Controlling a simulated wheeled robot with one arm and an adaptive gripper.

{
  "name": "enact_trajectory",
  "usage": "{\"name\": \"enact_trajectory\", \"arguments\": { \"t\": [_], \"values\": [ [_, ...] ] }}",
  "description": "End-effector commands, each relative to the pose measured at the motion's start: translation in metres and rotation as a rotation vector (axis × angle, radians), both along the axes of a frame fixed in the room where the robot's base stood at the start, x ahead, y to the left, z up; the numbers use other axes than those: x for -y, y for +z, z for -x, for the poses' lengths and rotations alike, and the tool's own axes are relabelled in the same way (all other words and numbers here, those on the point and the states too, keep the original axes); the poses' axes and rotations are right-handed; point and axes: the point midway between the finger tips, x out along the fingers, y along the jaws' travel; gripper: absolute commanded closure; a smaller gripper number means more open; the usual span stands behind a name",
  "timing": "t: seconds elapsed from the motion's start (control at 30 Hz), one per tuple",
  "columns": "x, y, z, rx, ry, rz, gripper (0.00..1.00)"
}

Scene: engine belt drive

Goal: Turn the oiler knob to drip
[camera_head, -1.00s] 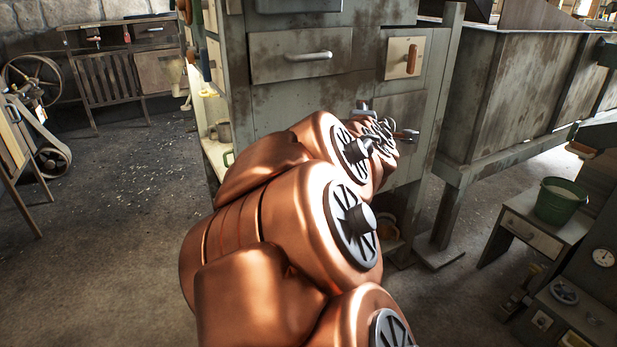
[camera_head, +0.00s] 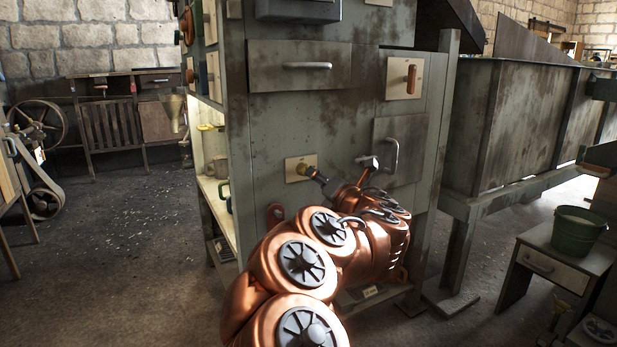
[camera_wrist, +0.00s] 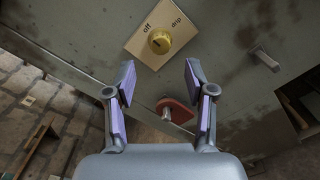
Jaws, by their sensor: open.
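The oiler knob (camera_wrist: 159,42) is a round yellow knob on a cream plate (camera_wrist: 141,46) lettered "off" and "drip". In the wrist view it stands at top centre, beyond my open fingers, and its dark mark points toward the "off" side. My gripper (camera_wrist: 159,80) is open, with nothing between its pads, and apart from the knob. In the head view the cream plate (camera_head: 292,170) is on the grey cabinet front, and the yellow knob (camera_head: 303,169) shows at its right side. My gripper (camera_head: 340,170) is beside it, seen edge-on.
A red-brown handle (camera_wrist: 175,110) sits below the knob plate, near my right finger. A grey bar handle (camera_wrist: 264,58) is to the right. Open floor (camera_head: 130,240) lies to the left.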

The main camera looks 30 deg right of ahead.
Motion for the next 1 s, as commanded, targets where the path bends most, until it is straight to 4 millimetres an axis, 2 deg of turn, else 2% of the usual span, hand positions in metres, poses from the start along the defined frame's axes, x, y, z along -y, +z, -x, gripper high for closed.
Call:
{"name": "enact_trajectory", "arguments": {
  "t": [0.6,0.8,1.0],
  "values": [
    [0.008,-0.002,-0.06,0.001,0.001,-0.002,0.45],
    [0.01,-0.001,-0.069,0.0,-0.004,-0.003,0.45],
    [0.01,0.0,-0.07,0.001,-0.004,-0.002,0.45]
  ]
}}
